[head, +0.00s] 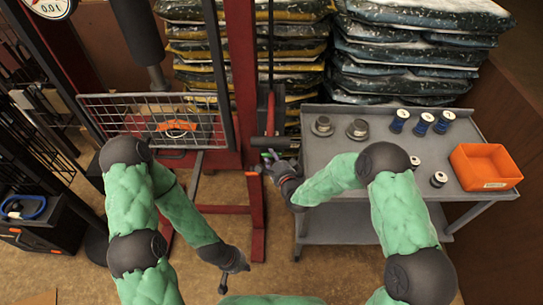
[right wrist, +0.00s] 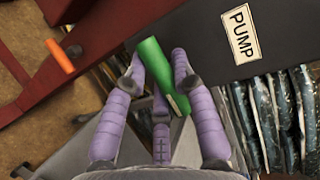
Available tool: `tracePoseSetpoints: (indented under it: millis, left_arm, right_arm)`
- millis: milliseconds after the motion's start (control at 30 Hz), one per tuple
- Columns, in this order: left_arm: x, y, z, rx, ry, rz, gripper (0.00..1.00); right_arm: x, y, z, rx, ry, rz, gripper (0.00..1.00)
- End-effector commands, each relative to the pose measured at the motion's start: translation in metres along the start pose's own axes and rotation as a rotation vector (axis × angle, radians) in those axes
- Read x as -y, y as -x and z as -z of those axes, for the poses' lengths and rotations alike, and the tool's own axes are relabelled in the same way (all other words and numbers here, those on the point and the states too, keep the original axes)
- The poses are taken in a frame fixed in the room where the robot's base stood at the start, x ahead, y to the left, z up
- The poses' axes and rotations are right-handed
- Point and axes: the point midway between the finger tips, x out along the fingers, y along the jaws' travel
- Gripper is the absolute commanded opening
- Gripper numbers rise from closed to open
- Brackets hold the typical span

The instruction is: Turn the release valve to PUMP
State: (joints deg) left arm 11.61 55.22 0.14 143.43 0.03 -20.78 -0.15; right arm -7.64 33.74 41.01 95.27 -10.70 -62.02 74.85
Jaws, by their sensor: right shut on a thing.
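The green release valve handle (right wrist: 160,72) sits between the purple fingers of my right gripper (right wrist: 158,66) in the right wrist view. The gripper is shut on it. The handle slants from upper left to lower right. A white label reading PUMP (right wrist: 240,34) is on the dark panel to its upper right. In the head view my right gripper (head: 270,160) is beside the red lift post, left of the grey cart; the handle is small and mostly hidden there. My left gripper (head: 223,284) hangs low over the floor, away from the valve; its fingers are too small to judge.
The grey cart (head: 330,150) holds several spools, dark round parts and an orange bin (head: 486,167). Stacked bags (head: 410,50) stand behind. An orange rod (right wrist: 60,56) lies left of the fingers.

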Motion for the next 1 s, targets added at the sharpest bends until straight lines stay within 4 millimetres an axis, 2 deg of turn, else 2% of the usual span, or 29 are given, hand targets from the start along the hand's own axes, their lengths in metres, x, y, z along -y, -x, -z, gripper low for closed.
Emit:
tracePoseSetpoints:
  millis: [267,567,1000]
  left_arm:
    - [-0.001,0.002,0.000,0.000,0.000,0.000,0.00]
    - [-0.002,0.007,0.000,0.000,0.000,0.000,0.00]
    - [-0.009,0.024,-0.001,0.000,0.000,0.000,0.00]
  right_arm:
    - [0.002,0.000,0.001,-0.033,0.147,-0.060,0.00]
    - [0.002,0.001,0.001,-0.087,0.399,-0.165,0.00]
    - [0.004,0.002,0.002,-0.168,0.777,-0.323,0.00]
